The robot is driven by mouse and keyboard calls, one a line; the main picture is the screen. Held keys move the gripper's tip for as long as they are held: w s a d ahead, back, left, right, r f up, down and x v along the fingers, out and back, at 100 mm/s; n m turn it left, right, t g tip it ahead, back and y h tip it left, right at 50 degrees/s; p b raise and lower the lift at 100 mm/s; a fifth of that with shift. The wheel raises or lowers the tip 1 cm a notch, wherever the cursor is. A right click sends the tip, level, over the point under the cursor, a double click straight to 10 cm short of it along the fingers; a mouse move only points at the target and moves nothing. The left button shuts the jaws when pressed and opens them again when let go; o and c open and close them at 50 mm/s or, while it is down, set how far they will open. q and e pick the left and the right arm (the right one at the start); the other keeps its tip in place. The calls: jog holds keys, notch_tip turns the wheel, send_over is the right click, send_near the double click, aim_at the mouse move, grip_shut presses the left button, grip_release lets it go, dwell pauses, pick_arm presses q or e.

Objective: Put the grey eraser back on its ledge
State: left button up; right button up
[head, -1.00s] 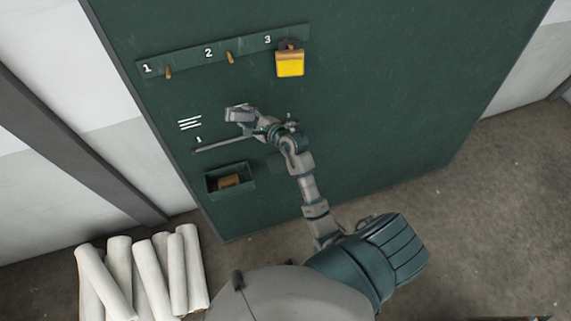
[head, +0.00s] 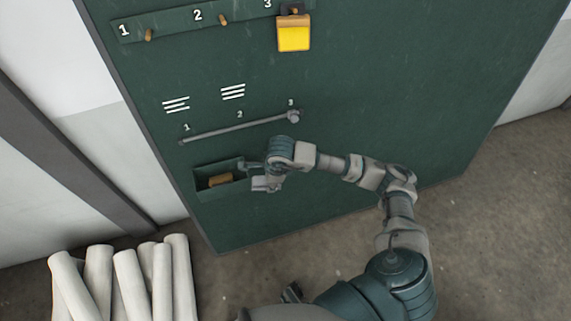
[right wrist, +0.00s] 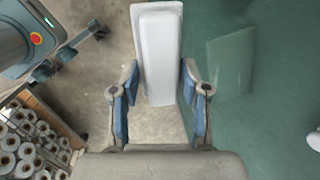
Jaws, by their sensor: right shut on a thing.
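My right gripper (head: 258,175) is in front of the green board, at the right end of a small dark green open box (head: 205,190) on it. In the right wrist view my right gripper (right wrist: 160,75) is shut, its blue pads on either side of a long pale grey block, apparently the grey eraser (right wrist: 158,40). The block sticks out beyond the fingertips, clear of the board there. In the head view the eraser is hard to tell from the fingers. A brown block (head: 220,180) lies in the box; which part is the ledge is unclear. My left gripper is not in view.
Above the box is a grey rail (head: 235,130) marked 1 to 3, with a knob (head: 293,116) at 3. Higher are a pegged strip (head: 180,24) and a yellow tag (head: 293,36). White rolls (head: 125,285) stand lower left. The board's right side is clear.

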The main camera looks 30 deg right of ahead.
jog(key=s+d+f+m+b, duration=0.1)
jog(key=s+d+f+m, duration=0.15)
jog(key=d, duration=0.35)
jog(key=shift+n+g, duration=0.35)
jog(key=shift+g, duration=0.05)
jog(key=w+d, duration=0.2)
jog(key=w, duration=0.2)
jog(key=w+d+f, duration=0.1)
jog(key=w+d, duration=0.2)
jog(key=w, duration=0.1)
jog(key=w+d+b, duration=0.1)
jog(key=w+d, duration=0.1)
jog(key=w, duration=0.2)
jog(key=shift+w+d+f, duration=0.2)
jog(key=shift+d+f, duration=0.1)
jog(key=shift+d, duration=0.05)
jog(key=shift+w+d+f, duration=0.2)
jog(key=shift+w+d, duration=0.25)
jog(key=shift+d, duration=0.05)
jog(key=f, duration=0.2)
jog(key=shift+s+a+f+b, duration=0.1)
jog(key=shift+a+f+b, duration=0.1)
jog(key=shift+f+b, duration=0.2)
jog(key=shift+a+f, duration=0.1)
jog(key=shift+f, duration=0.15)
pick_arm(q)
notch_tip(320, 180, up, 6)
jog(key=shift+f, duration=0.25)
pick_arm(e)
jog(key=shift+a+r, duration=0.1)
